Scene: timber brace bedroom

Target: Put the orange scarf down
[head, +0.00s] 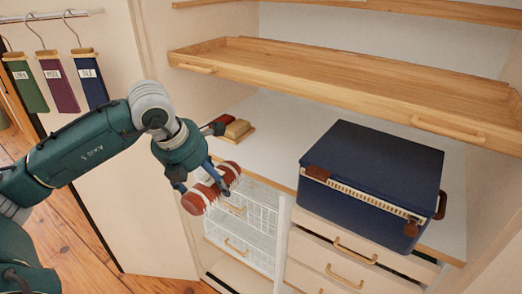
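A rolled rust-orange scarf (194,202) with pale bands is held out in front of the wardrobe. My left gripper (205,184) is shut around the middle of the roll, which hangs tilted in the air with its near end lower left. The gripper partly hides the roll. The scarf appears in front of the wire basket and apart from the shelf edge. My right gripper is not in view.
A wooden pull-out tray (340,75) overhangs above; wire baskets (245,225) and drawers (350,262) are below.

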